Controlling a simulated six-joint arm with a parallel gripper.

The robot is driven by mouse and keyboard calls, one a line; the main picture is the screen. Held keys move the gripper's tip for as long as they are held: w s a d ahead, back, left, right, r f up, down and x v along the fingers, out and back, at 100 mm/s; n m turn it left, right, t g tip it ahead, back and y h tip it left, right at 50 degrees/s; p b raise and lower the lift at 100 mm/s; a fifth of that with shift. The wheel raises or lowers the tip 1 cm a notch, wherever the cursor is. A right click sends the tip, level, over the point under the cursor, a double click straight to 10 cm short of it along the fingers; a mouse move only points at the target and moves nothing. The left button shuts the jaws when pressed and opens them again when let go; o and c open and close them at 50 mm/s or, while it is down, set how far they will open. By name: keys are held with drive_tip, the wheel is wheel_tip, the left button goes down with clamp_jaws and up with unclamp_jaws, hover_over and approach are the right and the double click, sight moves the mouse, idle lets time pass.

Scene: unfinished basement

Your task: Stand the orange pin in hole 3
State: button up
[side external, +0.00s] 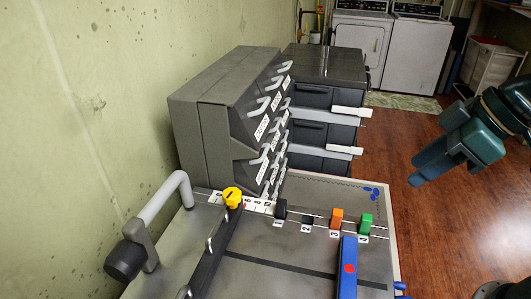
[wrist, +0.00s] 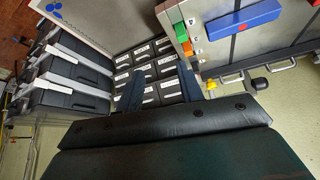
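The orange pin (side external: 336,217) stands upright behind the label 3 on the grey work board, at the hole 3 position. The hole itself is hidden under it. A green pin (side external: 365,222) stands at label 4 and a black pin (side external: 280,209) at label 1. Hole 2 (side external: 307,222) looks dark and empty. In the wrist view the orange pin (wrist: 187,48) and green pin (wrist: 181,31) show at the upper right. My gripper (side external: 422,172) is right of the board, apart from the pins. In the wrist view its two fingers (wrist: 158,90) are spread with nothing between them.
A blue bar (side external: 348,268) with a red dot lies on the board near the pins. A black rail with a yellow knob (side external: 232,197) and a grey bent handle (side external: 165,205) stand left. Labelled drawer cabinets (side external: 215,120) rise behind. Open floor lies right.

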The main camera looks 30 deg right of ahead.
drive_tip(key=s+d+m+h, duration=0.3)
drive_tip(key=s+d+m, duration=0.3)
drive_tip(key=d, duration=0.2)
drive_tip(key=shift+s+d, duration=0.2)
drive_tip(key=shift+d, duration=0.1)
drive_tip(key=shift+r, duration=0.1)
idle(0.7)
